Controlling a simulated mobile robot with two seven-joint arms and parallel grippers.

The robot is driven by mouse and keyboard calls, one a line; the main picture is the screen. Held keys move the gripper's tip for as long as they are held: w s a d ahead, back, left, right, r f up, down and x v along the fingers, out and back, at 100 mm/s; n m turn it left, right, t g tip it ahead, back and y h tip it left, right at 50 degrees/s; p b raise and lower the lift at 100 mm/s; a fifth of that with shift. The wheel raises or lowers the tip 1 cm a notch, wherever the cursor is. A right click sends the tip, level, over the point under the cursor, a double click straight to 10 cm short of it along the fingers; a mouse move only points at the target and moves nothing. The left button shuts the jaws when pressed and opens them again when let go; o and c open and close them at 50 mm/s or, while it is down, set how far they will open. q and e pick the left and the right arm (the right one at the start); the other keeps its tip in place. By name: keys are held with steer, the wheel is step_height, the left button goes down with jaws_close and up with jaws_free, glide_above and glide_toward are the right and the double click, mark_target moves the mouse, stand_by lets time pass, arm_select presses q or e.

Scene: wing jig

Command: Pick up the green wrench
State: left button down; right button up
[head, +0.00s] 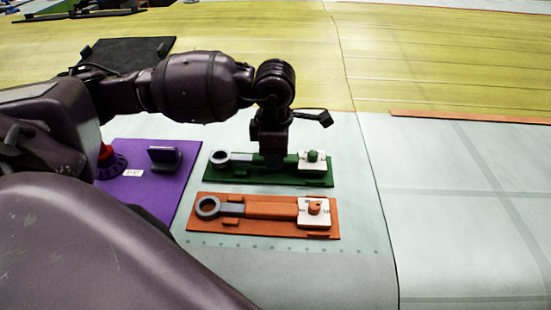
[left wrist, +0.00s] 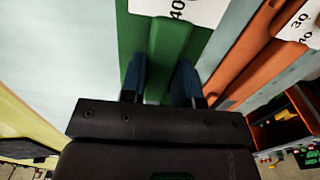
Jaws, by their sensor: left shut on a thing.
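The green wrench (head: 233,157), with a grey ring end at the left, lies on a green tray (head: 310,181) on the pale wing surface. My left gripper (head: 273,160) comes down from above onto the middle of its handle and is shut on it. In the left wrist view the two blue-tipped fingers (left wrist: 160,85) straddle the green handle (left wrist: 168,45). The fingertips are hidden in the head view. I cannot tell whether the wrench is raised off the tray. My right gripper is not in view.
An orange wrench (head: 265,208) lies on an orange tray (head: 320,232) just in front of the green one. A purple board (head: 155,200) with a red-and-purple round part (head: 110,163) and a dark block (head: 165,158) is at the left. The wing surface to the right is clear.

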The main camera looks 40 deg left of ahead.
arm_select(q)
step_height(320, 180, up, 19)
steer(key=b, duration=0.1)
steer(key=shift+f, duration=0.1)
stand_by(0.4)
stand_by(0.3)
